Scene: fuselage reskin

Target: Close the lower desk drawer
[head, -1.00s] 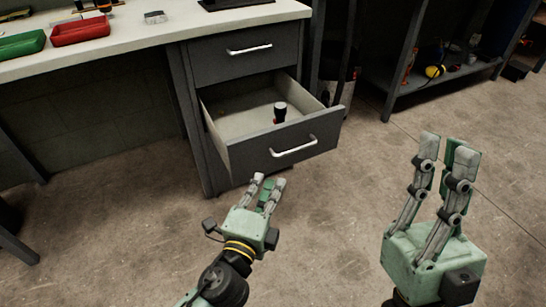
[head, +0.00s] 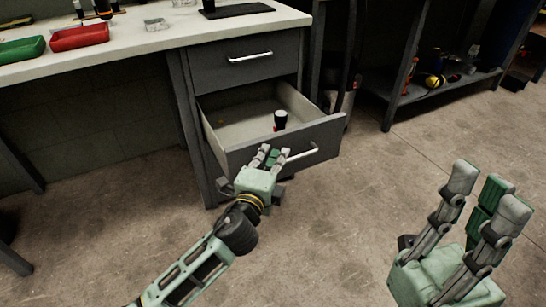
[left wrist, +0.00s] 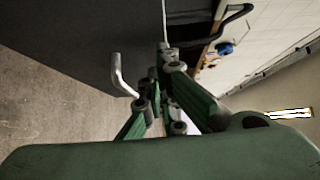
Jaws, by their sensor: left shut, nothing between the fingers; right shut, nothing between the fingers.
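The lower desk drawer (head: 312,139) is pulled open, and its grey front with a white bar handle (head: 302,155) faces me. In the left wrist view the handle (left wrist: 121,76) shows beside the fingers (left wrist: 158,95). My right gripper (head: 487,190) is shut and empty, raised over the floor at the right, away from the drawer.
The upper drawer (head: 245,61) is closed. The white desk top (head: 150,34) holds a red tray (head: 80,37) and a green tray (head: 22,50). A dark shelf unit (head: 440,86) stands at the back right. The floor in front of the desk is clear.

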